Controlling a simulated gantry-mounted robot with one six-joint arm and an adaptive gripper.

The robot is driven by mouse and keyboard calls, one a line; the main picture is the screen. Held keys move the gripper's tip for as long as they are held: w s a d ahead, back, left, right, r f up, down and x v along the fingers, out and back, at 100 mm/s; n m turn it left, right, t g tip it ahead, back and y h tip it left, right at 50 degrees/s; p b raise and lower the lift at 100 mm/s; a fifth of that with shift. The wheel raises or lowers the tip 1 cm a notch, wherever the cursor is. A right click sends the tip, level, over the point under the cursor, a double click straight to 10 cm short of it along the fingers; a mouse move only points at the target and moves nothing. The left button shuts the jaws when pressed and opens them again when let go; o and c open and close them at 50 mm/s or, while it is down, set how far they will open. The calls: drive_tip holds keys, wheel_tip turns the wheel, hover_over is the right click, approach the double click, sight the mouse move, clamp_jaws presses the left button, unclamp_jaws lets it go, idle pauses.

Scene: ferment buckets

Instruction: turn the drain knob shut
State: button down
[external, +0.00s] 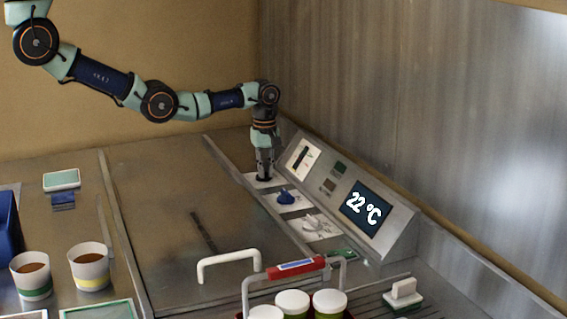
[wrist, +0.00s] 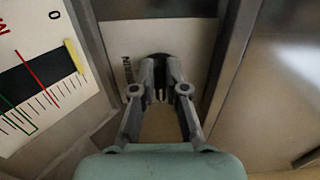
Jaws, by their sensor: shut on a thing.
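My gripper (external: 264,170) points straight down at the far end of a row of knobs on the counter. In the wrist view my gripper (wrist: 161,80) has its two fingers closed in on a dark knob (wrist: 160,57) on a white plate (wrist: 193,35). The fingers hide most of this knob, and its pointing direction cannot be told. Printed letters on the plate are partly cut off beside the fingers. In the external view only a dark edge of the knob shows below the fingertips.
A blue knob (external: 286,196) and a pale knob (external: 312,222) sit nearer in the row. A sloped panel (external: 393,218) with a 22 °C display (external: 365,208) stands close on the right. A white handle (external: 228,258), a red-handled carrier (external: 296,267) and cups (external: 90,266) stand in front.

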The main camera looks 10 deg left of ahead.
idle(0.3)
drive_tip(key=c, duration=1.2)
unclamp_jaws()
wheel_tip(320, 180, up, 12)
